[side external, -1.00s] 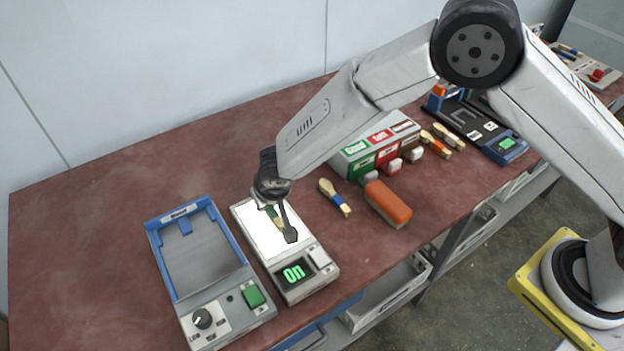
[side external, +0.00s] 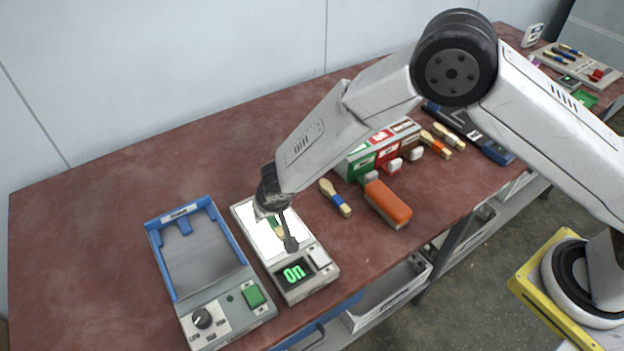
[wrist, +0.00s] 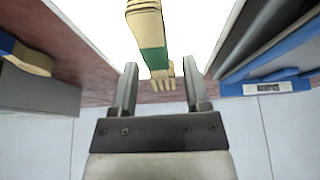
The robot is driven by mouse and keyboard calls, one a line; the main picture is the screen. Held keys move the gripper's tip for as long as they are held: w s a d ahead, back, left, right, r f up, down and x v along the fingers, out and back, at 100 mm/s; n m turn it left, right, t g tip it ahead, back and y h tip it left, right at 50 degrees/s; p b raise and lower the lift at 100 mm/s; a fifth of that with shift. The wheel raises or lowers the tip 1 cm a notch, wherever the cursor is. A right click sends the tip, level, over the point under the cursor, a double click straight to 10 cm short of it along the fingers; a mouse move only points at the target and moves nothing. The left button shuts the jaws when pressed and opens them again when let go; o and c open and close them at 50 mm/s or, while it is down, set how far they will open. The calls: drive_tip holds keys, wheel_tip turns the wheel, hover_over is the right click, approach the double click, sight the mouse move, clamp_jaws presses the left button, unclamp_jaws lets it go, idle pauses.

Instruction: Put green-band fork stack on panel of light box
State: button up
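The light box (side external: 309,283) stands near the front of the table, its white panel (side external: 252,212) lit and its display reading "On". The green-band fork stack (side external: 279,232) is at the panel, partly hidden by my gripper. In the wrist view the stack (wrist: 148,32) appears against the white panel, its green band and tined end near my fingers. My gripper (wrist: 160,72) is open, with a finger apart on each side of the tined end. In the side view my gripper (side external: 284,238) is low over the panel. Exact contact between stack and panel is unclear.
A blue-framed press (side external: 205,262) with a dial and green button stands left of the light box. The table behind is clear.

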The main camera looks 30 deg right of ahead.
idle(0.3)
drive_tip(key=v, duration=1.2)
drive_tip(key=shift+r, duration=0.15)
idle(0.6)
drive_tip(key=s+d+r+g, duration=0.1)
drive_tip(key=s+d+r, duration=0.1)
drive_tip(key=d, duration=0.5)
drive_tip(key=s+d+r, duration=0.2)
drive_tip(key=d, duration=0.6)
drive_tip(key=s+d+r, duration=0.1)
drive_tip(key=s+d, duration=1)
drive_tip(key=d, duration=0.1)
drive_tip(key=shift+s+d+g, duration=0.25)
drive_tip(key=shift+s+g, duration=0.1)
drive_tip(key=shift+g, duration=0.05)
